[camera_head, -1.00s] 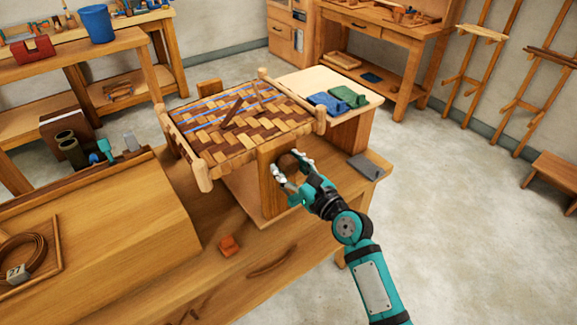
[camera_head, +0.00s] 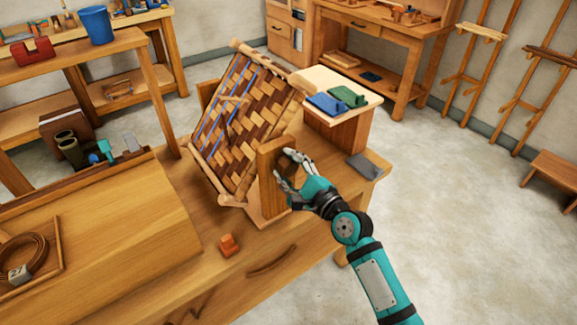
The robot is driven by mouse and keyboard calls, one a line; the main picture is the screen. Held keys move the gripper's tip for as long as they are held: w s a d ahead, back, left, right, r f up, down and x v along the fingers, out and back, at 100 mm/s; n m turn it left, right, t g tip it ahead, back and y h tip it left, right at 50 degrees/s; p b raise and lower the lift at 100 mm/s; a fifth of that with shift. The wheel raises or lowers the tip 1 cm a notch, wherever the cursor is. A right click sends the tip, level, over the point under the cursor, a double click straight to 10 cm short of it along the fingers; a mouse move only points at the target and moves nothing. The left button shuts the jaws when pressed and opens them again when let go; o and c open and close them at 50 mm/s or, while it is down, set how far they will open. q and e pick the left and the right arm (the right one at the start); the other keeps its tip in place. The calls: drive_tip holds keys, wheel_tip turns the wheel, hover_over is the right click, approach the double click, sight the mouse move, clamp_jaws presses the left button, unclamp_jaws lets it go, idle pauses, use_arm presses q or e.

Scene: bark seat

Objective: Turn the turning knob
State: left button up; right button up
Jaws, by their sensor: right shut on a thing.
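The turning knob (camera_head: 287,168) is a round brown wooden piece on the right face of an upright wooden post (camera_head: 268,165). My right gripper (camera_head: 286,174) is shut on it, and its fingers hide part of it. The woven bark seat frame (camera_head: 238,125) is mounted behind the post. It is tilted steeply, with its far edge raised and its near-left edge low over the bench. Blue strips run along the left part of the weave. My left gripper is not in view.
The wooden bench (camera_head: 190,265) carries a small orange block (camera_head: 229,244) in front of the post and a dark grey piece (camera_head: 363,167) at the right. A side stand (camera_head: 345,85) holds blue and green pieces.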

drive_tip(key=n, duration=0.6)
drive_tip(key=shift+n, duration=0.3)
drive_tip(key=n, duration=0.6)
drive_tip(key=n+p, duration=0.1)
drive_tip(key=n, duration=0.5)
drive_tip(key=shift+r+n, duration=0.1)
drive_tip(key=shift+n, duration=0.2)
drive_tip(key=n+p, duration=0.1)
drive_tip(key=n, duration=0.5)
drive_tip(key=shift+s+a+n, duration=0.1)
drive_tip(key=shift+n, duration=0.3)
drive_tip(key=o, duration=1.2)
drive_tip(key=shift+r, duration=0.1)
